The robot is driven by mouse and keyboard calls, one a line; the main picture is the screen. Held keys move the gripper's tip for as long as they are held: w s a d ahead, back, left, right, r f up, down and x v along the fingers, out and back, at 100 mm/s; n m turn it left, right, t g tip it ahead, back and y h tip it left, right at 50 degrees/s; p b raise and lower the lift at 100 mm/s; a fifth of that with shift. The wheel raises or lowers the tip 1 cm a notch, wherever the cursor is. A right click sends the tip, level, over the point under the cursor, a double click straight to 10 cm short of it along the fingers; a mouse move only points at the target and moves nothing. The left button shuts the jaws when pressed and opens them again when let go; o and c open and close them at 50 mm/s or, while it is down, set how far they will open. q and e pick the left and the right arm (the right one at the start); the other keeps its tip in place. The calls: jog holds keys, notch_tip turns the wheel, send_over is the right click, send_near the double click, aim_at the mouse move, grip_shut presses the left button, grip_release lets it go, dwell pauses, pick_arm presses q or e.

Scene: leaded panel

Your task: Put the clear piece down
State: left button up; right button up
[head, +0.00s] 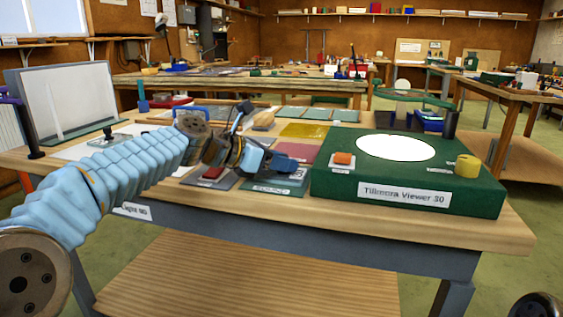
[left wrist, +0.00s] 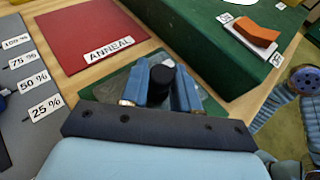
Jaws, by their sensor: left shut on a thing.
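My left gripper (head: 269,162) is low over a grey-green labelled mat (head: 270,188), left of the green viewer box. In the left wrist view its two blue fingers (left wrist: 163,88) are shut on a dark, round-topped grip (left wrist: 162,73). A see-through greenish pane (left wrist: 118,84) shows around and under the fingers. It looks like the clear piece, but its edges blend with the mat. I cannot tell whether it touches the mat. My right gripper is not in view.
The green viewer box (head: 340,187) with a lit white disc stands right of the gripper. A red ANNEAL mat (left wrist: 92,38) and a grey percentage strip (left wrist: 22,95) lie nearby.

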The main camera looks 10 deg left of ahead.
pick_arm(q)
jog(key=o, duration=0.9)
jog(key=shift+r, duration=0.1)
jog(key=v, duration=1.2)
